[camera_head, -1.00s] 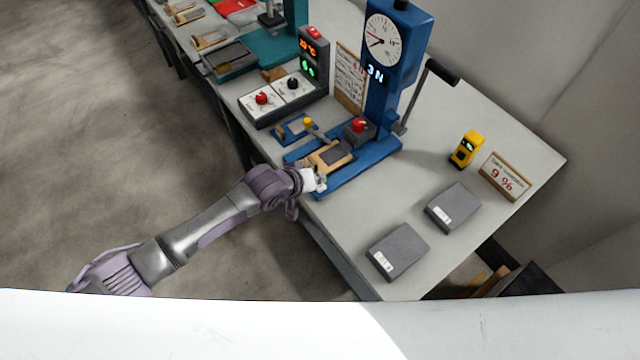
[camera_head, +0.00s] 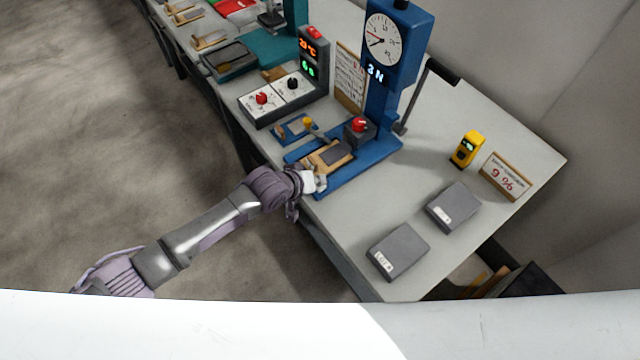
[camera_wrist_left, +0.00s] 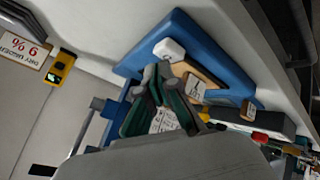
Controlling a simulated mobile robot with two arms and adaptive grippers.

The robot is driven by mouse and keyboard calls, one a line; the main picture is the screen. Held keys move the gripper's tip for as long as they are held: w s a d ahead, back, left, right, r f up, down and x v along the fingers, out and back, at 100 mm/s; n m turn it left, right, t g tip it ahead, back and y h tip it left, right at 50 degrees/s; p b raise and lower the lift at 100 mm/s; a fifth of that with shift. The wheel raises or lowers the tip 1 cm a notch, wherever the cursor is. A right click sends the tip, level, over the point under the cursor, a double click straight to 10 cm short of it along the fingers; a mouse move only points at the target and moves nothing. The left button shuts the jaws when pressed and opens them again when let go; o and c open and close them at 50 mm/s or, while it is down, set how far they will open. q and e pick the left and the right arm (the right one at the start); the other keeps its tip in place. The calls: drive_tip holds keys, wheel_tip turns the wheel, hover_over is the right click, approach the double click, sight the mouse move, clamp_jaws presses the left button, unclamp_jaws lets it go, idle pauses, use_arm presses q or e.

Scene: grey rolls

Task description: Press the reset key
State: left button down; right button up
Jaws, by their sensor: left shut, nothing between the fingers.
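The blue press (camera_head: 384,108) stands on the table with a round dial and a "3 N" readout. A small white block with a dark mark, which looks like the key (camera_wrist_left: 169,49), sits on the blue base plate (camera_wrist_left: 205,38) near its corner in the left wrist view. My left gripper (camera_wrist_left: 158,72) is shut and empty, its grey tips just short of the block in that picture; I cannot tell whether they touch it. In the head view the left gripper (camera_head: 319,183) is at the near end of the base plate, where details are too small to separate.
A wooden piece (camera_head: 326,158) and a red knob (camera_head: 358,125) are on the press. A control box (camera_head: 283,98) stands to its left. Two grey boxes (camera_head: 397,251) (camera_head: 454,206), a yellow meter (camera_head: 467,149) and a "9 %" sign (camera_head: 506,177) are on the right, with bare tabletop between.

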sight(318, 187)
use_arm(q)
drive_tip(key=shift+f, duration=0.5)
idle(0.5)
drive_tip(key=shift+r, duration=0.1)
drive_tip(key=shift+r+p, duration=0.75)
drive_tip(key=shift+r, duration=0.05)
wheel_tip(318, 187, up, 5)
drive_tip(key=p, duration=0.5)
drive_tip(key=shift+r, duration=0.1)
idle(0.6)
